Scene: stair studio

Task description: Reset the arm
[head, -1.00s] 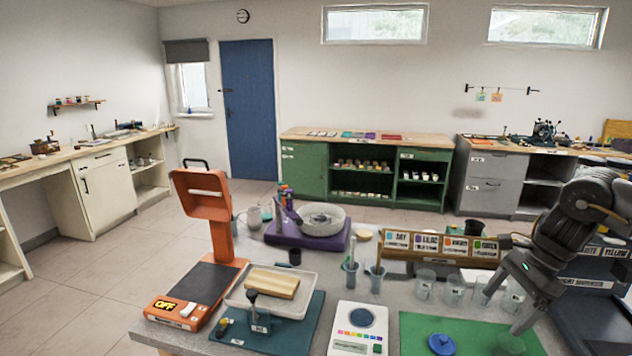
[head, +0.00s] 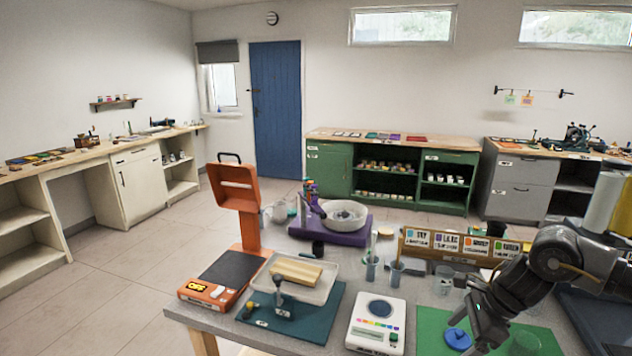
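My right arm comes in from the right edge in the head view. Its dark gripper (head: 484,322) hangs low over the green mat (head: 432,322) at the right front of the grey table. It overlaps the view of a blue round lid (head: 457,338); I cannot tell whether they touch. The fingers are dark and partly merged with the arm, so their opening is unclear. I see nothing held in them. My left gripper is not in view.
A white scale (head: 377,325) stands left of the gripper. Behind are a labelled rack (head: 440,255) and clear cups (head: 443,280). Further left are a tray (head: 318,293) with a wooden block (head: 297,270) and an orange device (head: 212,290). Open floor (head: 110,290) lies left of the table.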

